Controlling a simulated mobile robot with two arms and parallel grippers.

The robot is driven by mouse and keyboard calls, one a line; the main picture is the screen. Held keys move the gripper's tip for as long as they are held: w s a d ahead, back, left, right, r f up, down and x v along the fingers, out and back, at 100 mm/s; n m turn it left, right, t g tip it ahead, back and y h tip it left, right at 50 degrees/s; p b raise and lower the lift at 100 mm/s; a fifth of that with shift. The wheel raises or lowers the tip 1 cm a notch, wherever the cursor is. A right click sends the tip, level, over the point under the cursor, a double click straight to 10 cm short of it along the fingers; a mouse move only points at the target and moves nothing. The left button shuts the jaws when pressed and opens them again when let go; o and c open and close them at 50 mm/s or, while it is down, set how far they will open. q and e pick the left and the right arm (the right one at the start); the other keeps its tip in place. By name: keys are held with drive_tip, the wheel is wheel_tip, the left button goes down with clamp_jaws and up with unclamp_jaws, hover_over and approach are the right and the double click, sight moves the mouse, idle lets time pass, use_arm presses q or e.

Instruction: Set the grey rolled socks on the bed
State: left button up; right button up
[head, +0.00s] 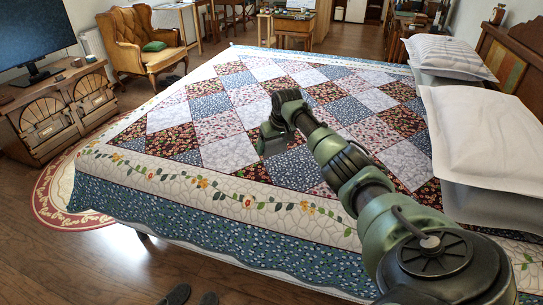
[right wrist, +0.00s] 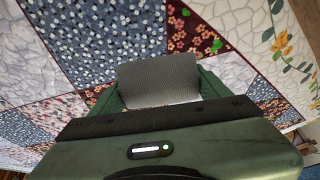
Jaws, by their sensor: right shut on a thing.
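The bed (head: 190,205) carries a patchwork quilt with a flowered border and fills the middle of the head view. My right gripper (head: 270,145) is over the quilt, near the middle of the bed. In the right wrist view, the grey rolled socks (right wrist: 158,76) are between the green fingers of my right gripper (right wrist: 158,95), which is shut on them. The quilt lies beyond the socks, and I cannot tell whether they touch it. In the head view the socks are not clearly distinguishable from the gripper. My left gripper is not in view.
White pillows (head: 485,130) lie at the right end of the bed by the wooden headboard (head: 515,60). A tan armchair (head: 140,35) and a wooden cabinet (head: 60,115) with a monitor (head: 30,35) stand left. Slippers (head: 178,294) lie on the floor in front. Much of the quilt is bare.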

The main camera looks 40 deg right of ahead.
hover_over(271, 170)
drive_tip(key=s, duration=0.1)
drive_tip(key=f, duration=0.5)
drive_tip(key=shift+s+a, duration=0.1)
drive_tip(key=shift+a, duration=0.1)
drive_tip(key=shift+f+b, duration=0.7)
drive_tip(key=shift+f, duration=1.15)
drive_tip(key=shift+f, duration=0.15)
drive_tip(key=o, duration=1.3)
drive_tip(key=shift+o, duration=0.2)
